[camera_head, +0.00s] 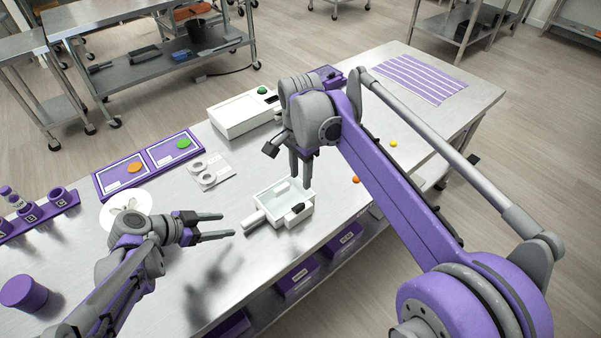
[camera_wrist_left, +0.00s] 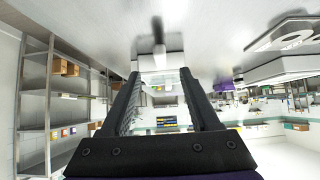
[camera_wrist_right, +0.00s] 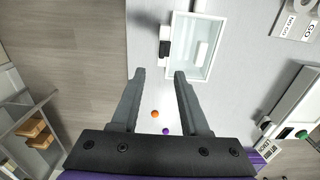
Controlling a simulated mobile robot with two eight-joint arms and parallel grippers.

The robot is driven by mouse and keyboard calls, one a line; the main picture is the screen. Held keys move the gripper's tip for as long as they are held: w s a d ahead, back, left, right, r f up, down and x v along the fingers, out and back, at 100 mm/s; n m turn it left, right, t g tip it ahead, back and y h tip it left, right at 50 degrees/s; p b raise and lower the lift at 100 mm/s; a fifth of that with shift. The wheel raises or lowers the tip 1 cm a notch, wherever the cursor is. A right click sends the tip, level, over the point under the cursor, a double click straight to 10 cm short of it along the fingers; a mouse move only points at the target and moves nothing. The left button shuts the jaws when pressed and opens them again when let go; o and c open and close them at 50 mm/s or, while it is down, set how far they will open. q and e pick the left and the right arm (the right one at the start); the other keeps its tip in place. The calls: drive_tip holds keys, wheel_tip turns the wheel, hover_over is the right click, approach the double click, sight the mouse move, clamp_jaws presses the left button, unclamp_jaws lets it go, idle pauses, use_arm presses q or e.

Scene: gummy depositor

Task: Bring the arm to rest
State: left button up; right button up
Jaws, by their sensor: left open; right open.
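My left gripper (camera_head: 228,224) is open and empty, low over the table, with its fingers pointing right toward a white open tray (camera_head: 268,211) with a handle. A gap shows between the fingertips and the tray; the left wrist view shows the open fingers (camera_wrist_left: 155,75) too. My right gripper (camera_head: 300,182) is open and points down at the tray's far side. In the right wrist view the spread fingers (camera_wrist_right: 157,73) have nothing between their tips, and the tray (camera_wrist_right: 205,72) lies just beyond them. I cannot tell the exact height of the right fingertips.
A white box with a green button (camera_head: 238,115) stands behind the tray. Loose candies, one orange (camera_head: 356,180) and one yellow (camera_head: 393,143), lie right of it. Purple mats (camera_head: 115,184), a purple rack (camera_head: 40,217) and a purple cylinder (camera_head: 24,293) stand left. The striped mat (camera_head: 420,78) is far right.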

use_arm(q)
drive_tip(key=shift+v, duration=1)
drive_tip(key=s+r+n+y+p, duration=0.2)
drive_tip(key=s+n+y, duration=0.6)
drive_tip(key=s, duration=0.9)
drive_tip(key=n, duration=0.3)
drive_tip(key=shift+s, duration=0.2)
use_arm(e)
drive_tip(key=s+d+f+n+t, duration=0.1)
drive_tip(key=s+d+f+n, duration=0.1)
drive_tip(key=s, duration=0.6)
drive_tip(key=s+d+f+n+t, duration=0.2)
drive_tip(key=s+d+f+n, duration=0.1)
drive_tip(key=s+d+n, duration=0.2)
drive_tip(key=s+d+f+n+t, duration=0.2)
drive_tip(key=s+d+f+n, duration=0.1)
drive_tip(key=s, duration=0.7)
drive_tip(key=d+n, duration=0.1)
drive_tip(key=d, duration=0.1)
drive_tip(key=shift+s+d, duration=0.35)
drive_tip(key=shift+d, duration=0.05)
